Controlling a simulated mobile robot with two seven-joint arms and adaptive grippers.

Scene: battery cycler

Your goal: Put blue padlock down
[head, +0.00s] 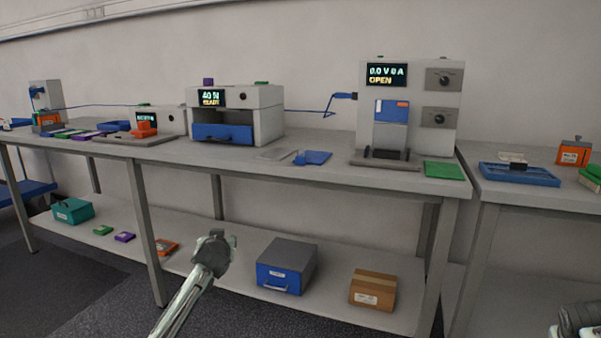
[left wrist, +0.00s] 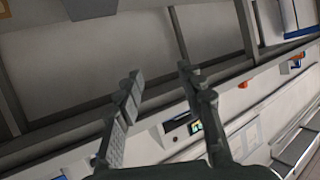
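I cannot make out a blue padlock for sure in either view. A small blue piece (head: 299,159) lies beside a flat blue item (head: 318,157) on the long bench (head: 240,160); it is too small to identify. My left gripper (head: 222,239) is in front of the bench, below the level of its top. In the left wrist view its two fingers (left wrist: 160,74) are apart with nothing between them. Part of my right arm shows at the bottom right corner of the head view, but I see no fingers there.
A tester reading OPEN (head: 430,100) and a press reading READY (head: 265,113) stand on the bench. The lower shelf holds a blue-fronted drawer box (head: 289,262) and a cardboard box (head: 372,290). A blue tray (head: 535,178) is on the right bench. The bench front edge lies above my left gripper.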

